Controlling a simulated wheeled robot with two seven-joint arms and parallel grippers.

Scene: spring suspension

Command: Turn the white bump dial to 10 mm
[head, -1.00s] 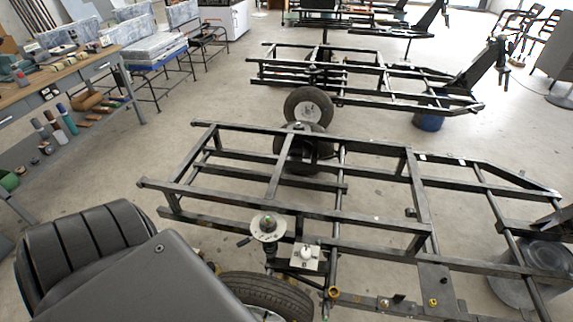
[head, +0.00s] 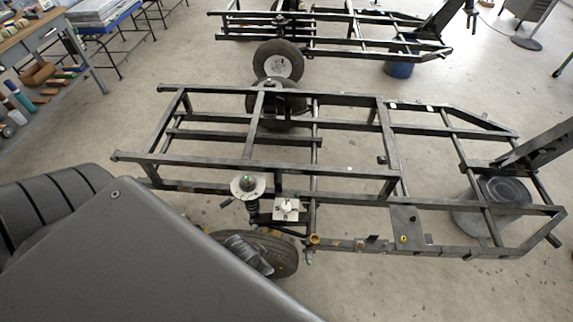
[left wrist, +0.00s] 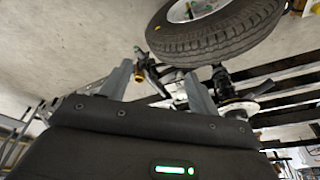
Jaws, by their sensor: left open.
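The white bump dial (head: 286,205) is a small round white knob on a square pale plate, mounted on the black frame near the front wheel. A grey part that looks like this gripper shows over the tyre in the head view, apart from the dial. I cannot make out the dial in the left wrist view. My right gripper is not in view.
The black tubular frame (head: 350,169) surrounds the dial on the far side and right. A front tyre (head: 285,262) stands below it. A brass-coloured fitting (head: 314,239) is to the right. A second frame stands behind. The floor at lower right is clear.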

